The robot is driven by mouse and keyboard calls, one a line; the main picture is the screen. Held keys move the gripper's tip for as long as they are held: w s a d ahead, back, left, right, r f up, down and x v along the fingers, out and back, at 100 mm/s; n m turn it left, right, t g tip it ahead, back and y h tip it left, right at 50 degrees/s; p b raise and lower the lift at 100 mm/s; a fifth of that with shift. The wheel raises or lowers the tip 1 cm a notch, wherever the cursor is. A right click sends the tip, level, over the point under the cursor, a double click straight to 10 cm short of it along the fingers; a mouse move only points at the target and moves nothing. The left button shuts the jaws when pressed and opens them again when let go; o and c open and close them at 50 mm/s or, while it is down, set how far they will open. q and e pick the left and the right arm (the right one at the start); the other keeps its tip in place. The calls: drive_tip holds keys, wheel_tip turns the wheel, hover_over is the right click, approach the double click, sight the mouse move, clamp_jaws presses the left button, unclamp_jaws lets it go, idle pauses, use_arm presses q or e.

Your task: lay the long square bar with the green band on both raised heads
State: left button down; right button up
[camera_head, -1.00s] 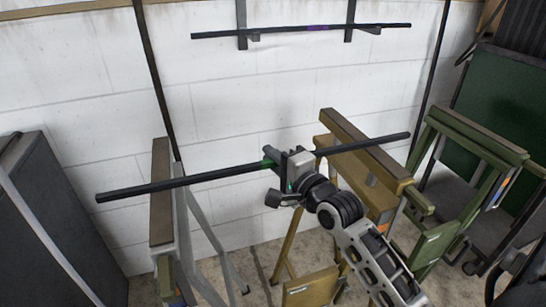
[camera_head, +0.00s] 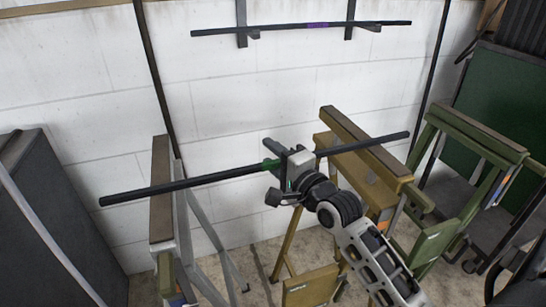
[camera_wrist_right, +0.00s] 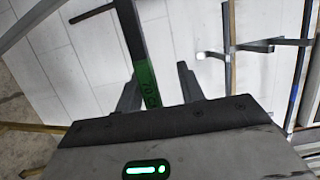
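The long dark square bar (camera_head: 215,177) with its green band (camera_head: 270,164) runs across the brown-topped head of the grey trestle (camera_head: 161,180) on the left and the head of the yellow trestle (camera_head: 362,143). It appears to rest on both, with its ends sticking out past them. My right gripper (camera_head: 283,157) is at the green band, its fingers spread either side of the bar. In the right wrist view the green band (camera_wrist_right: 146,84) lies between the two fingers, with gaps visible. My left gripper is not in view.
A green trestle (camera_head: 475,135) stands to the right of the yellow one. Another dark bar (camera_head: 280,29) with a purple band lies on wall brackets. A dark cabinet (camera_head: 60,225) stands at the left. The white wall (camera_head: 240,100) is close behind.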

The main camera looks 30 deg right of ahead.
drive_tip(key=s, duration=1.6)
drive_tip(key=shift+d+f, duration=0.15)
drive_tip(key=shift+d, duration=0.3)
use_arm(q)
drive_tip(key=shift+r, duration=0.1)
use_arm(e)
drive_tip(key=shift+w, duration=0.1)
